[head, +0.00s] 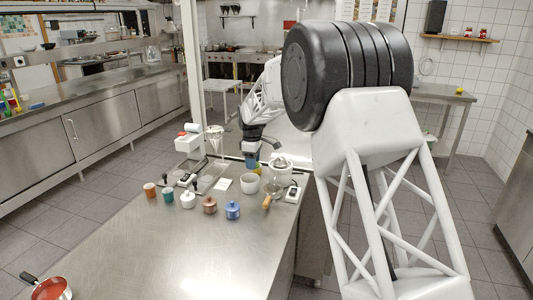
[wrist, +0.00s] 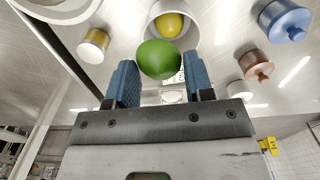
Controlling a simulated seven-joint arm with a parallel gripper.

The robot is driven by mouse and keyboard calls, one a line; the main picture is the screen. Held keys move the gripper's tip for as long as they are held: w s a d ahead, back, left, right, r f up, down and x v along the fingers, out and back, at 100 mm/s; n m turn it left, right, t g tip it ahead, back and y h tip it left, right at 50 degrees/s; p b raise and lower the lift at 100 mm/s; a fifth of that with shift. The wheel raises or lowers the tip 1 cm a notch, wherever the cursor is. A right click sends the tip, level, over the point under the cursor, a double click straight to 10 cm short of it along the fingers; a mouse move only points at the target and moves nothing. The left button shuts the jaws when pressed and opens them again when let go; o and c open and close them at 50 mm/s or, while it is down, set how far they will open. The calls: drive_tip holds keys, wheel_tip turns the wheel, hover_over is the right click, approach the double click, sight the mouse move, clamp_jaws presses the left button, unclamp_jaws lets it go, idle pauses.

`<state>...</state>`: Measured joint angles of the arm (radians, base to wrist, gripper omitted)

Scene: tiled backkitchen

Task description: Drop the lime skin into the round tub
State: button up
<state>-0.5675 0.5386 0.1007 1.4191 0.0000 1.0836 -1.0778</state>
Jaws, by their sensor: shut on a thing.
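The lime skin is a smooth green rounded piece (wrist: 159,60) between the blue fingers of my gripper (wrist: 160,82) in the wrist view. My gripper is shut on it. In the head view my gripper (head: 252,165) is over the back part of the steel counter, just above the white round tub (head: 250,184). In the wrist view the tub (wrist: 192,40) lies beyond the lime skin, with a yellow piece (wrist: 170,25) inside. The lime skin covers part of the tub's near rim. The height of the gap between them is hard to tell.
A white juicer (head: 281,164) and a glass vessel with a wooden handle (head: 271,188) stand right of the tub. Blue (head: 232,211), brown (head: 210,205) and white (head: 187,200) lidded pots stand in front and left. The counter's front (head: 190,255) is mostly clear.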

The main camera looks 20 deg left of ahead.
drive_tip(key=shift+s+a+f, duration=0.4)
drive_tip(key=shift+s+a, duration=0.3)
drive_tip(key=shift+s, duration=0.05)
drive_tip(key=shift+f, duration=0.1)
drive_tip(key=shift+f, duration=0.9)
drive_tip(key=o, duration=1.3)
drive_tip(key=shift+r, duration=0.1)
